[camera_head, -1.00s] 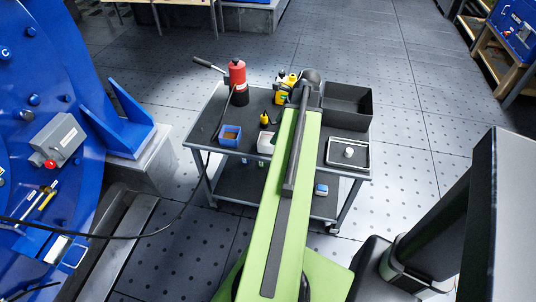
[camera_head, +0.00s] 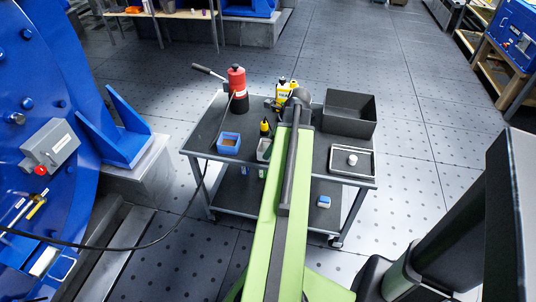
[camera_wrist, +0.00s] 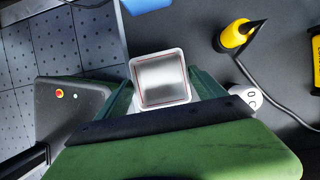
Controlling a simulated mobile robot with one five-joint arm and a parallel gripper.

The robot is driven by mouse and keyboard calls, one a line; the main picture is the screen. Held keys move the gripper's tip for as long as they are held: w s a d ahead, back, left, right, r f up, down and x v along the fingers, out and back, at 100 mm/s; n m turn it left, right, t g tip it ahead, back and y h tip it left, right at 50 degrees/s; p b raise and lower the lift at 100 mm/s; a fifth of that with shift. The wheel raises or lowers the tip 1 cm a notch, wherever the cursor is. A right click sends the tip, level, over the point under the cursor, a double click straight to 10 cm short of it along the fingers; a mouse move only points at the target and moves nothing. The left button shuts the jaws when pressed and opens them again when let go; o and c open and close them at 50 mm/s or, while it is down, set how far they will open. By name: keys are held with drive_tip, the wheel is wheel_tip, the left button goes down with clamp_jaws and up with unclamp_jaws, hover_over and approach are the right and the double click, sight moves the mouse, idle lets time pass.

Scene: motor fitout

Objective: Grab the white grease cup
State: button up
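The white grease cup (camera_wrist: 160,80), a square open container with a pale rim and grey inside, sits between the fingers of my gripper (camera_wrist: 160,90) in the wrist view. The fingers lie against its left and right sides, so the gripper looks shut on it. In the head view the cup (camera_head: 264,149) shows just left of my green arm, over the near part of the cart top. My fingers are hidden behind the arm there. I cannot tell whether the cup's base is clear of the cart.
On the cart (camera_head: 201,142) are a blue box (camera_head: 228,143), a small yellow-and-black bottle (camera_head: 265,127), a red bottle jack (camera_head: 237,83), a black bin (camera_head: 350,119) and a tray (camera_head: 337,172) holding a white cylinder (camera_head: 352,159). A cable trails from the left. A blue motor housing (camera_head: 70,130) stands left.

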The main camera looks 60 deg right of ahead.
drive_tip(key=c, duration=1)
